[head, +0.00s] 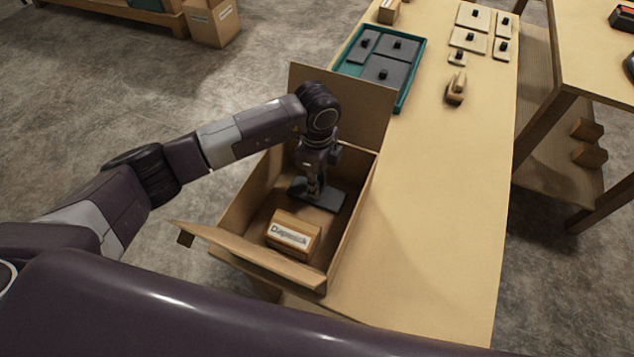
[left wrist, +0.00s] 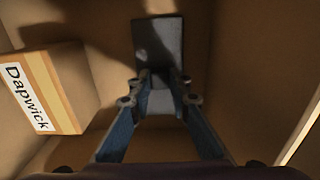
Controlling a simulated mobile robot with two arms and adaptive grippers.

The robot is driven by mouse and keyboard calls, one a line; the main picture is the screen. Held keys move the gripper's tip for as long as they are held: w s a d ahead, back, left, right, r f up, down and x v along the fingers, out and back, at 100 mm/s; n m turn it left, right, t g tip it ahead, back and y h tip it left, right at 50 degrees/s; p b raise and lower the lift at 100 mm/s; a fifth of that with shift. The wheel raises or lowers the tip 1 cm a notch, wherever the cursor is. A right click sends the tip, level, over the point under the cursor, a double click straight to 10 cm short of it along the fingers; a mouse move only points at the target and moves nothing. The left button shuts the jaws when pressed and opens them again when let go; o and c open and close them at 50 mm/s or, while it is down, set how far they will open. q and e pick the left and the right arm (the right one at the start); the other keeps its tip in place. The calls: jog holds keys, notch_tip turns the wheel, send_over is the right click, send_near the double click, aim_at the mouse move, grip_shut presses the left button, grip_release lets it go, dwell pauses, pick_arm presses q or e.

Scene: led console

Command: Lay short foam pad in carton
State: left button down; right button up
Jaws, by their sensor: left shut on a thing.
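The open carton (head: 357,222) stands at the table's left edge with its flaps spread. My left gripper (head: 314,188) reaches down inside it, toward the far end. It is shut on a dark grey foam pad (head: 328,198), which lies roughly flat and low in the carton. I cannot tell whether the pad touches the floor. In the left wrist view the fingers (left wrist: 160,88) point at the pad (left wrist: 158,42), and the grip point is partly hidden. A small box labelled Dapwick (head: 293,236) sits in the carton's near part, apart from the pad. My right gripper is not in view.
A teal tray (head: 407,92) with several dark grey knobbed pads stands behind the carton. Several tan knobbed pads (head: 468,40) lie at the far right of the table. A small wooden object (head: 456,88) lies in front of them. The table's near right part (head: 425,230) is clear.

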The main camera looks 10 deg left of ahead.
pick_arm(q)
jog(key=shift+f, duration=0.2)
jog(key=c, duration=1.8)
grip_release()
jog(key=shift+r, duration=0.1)
jog(key=shift+r, duration=0.2)
jog(key=shift+w+r, duration=0.1)
jog(key=shift+r, duration=0.15)
notch_tip(320, 180, up, 12)
jog(key=b, duration=0.2)
jog(key=shift+f, duration=0.25)
